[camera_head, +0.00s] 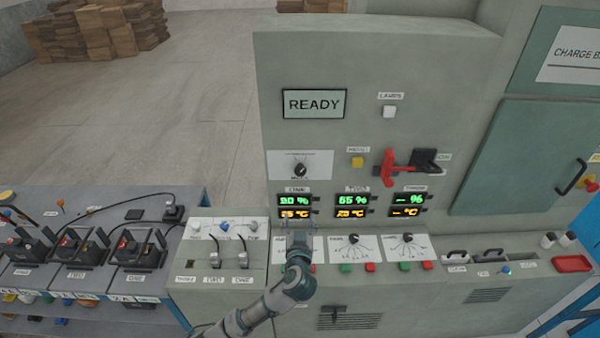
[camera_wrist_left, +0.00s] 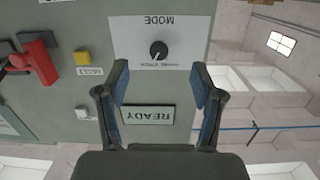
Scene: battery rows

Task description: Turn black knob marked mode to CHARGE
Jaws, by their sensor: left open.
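The black mode knob (camera_head: 300,170) sits on a white label plate on the grey panel, below the READY display (camera_head: 314,104). In the left wrist view, which shows the panel upside down, the knob (camera_wrist_left: 158,50) is on the plate marked MODE (camera_wrist_left: 158,20). Its position lettering is too small to read. My left gripper (camera_head: 304,236) is below the knob in the head view, in front of the panel's lower edge. My right gripper is not in view.
A red handle (camera_head: 389,167) and a yellow button (camera_head: 357,161) are right of the knob. Green and orange number displays (camera_head: 352,205) lie below. A desk with smaller knobs and cables (camera_head: 223,258) stands at left. Batteries (camera_head: 137,248) sit farther left.

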